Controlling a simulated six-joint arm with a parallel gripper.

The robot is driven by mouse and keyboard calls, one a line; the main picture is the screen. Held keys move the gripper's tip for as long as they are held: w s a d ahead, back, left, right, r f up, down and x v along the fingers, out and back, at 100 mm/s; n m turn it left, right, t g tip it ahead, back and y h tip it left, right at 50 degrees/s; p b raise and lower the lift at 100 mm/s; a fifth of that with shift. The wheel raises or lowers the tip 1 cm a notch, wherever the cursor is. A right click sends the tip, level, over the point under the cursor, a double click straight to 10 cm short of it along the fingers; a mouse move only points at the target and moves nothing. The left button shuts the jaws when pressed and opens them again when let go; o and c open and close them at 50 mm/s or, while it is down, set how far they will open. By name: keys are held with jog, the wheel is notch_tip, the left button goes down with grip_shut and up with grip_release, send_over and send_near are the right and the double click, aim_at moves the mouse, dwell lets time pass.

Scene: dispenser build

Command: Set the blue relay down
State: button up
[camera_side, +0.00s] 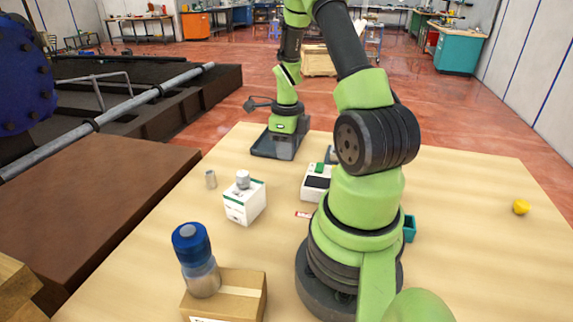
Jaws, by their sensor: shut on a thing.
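My gripper (287,143) is small in the side view, at the low end of my arm near the far edge of the table. It points down by a dark grey tray-like piece (262,150). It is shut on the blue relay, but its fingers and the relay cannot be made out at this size. I cannot tell whether the relay touches anything below it.
The table's right side is mostly clear.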

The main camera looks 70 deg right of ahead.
jog(key=shift+w+r, duration=0.1)
jog(key=shift+r, duration=0.8)
jog(key=w+a+n, duration=0.8)
jog(key=w+n, duration=0.1)
jog(key=w, duration=0.2)
jog(key=n, duration=1)
send_over(172, 224)
jog(key=s+a, duration=0.2)
notch_tip(172, 224, down, 5)
jog(key=shift+s+f, duration=0.1)
jog(key=shift+f, duration=2.3)
jog(key=o, duration=0.9)
jog(key=shift+f, duration=0.1)
